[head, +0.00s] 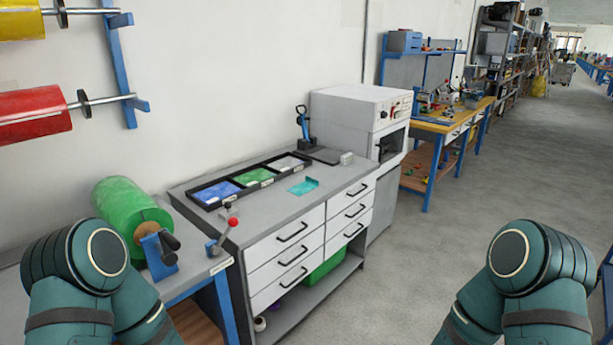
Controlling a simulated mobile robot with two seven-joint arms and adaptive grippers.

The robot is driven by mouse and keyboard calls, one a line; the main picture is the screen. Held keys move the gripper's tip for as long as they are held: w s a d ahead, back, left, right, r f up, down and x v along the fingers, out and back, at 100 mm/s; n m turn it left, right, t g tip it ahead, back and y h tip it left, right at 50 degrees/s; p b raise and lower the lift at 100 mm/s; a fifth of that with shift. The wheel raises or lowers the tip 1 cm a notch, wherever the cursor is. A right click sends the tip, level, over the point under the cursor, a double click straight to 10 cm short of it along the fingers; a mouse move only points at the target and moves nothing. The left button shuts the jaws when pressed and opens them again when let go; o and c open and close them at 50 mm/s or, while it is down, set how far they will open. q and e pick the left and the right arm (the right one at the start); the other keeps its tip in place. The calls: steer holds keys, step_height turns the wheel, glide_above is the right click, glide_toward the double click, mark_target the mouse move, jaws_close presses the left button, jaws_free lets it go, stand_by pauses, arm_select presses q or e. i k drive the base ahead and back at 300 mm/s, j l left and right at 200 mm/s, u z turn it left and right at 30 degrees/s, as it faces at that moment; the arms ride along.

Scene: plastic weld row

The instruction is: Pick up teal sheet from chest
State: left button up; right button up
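A small teal sheet (303,187) lies flat on the grey top of the chest (262,223), in front of a black tray and near the chest's front edge. The chest has white drawers with black handles. My two teal arms show at the lower left and lower right of the head view, but neither gripper is in the picture. Nothing covers the sheet.
A black tray (206,207) with blue, green and grey sheets sits behind the teal sheet. A lever tool (303,123) stands at the back. A green roll (130,216) and a red-knobbed lever (232,222) are at the left. A white machine (350,110) stands beyond. Floor at right is clear.

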mark_target(309, 183)
steer(key=i+l+u, duration=0.15)
steer(key=i+l, duration=0.6)
steer(key=i, duration=0.2)
steer(key=i+l+u, duration=0.1)
steer(key=i+l, duration=0.75)
steer(key=i+j, duration=0.05)
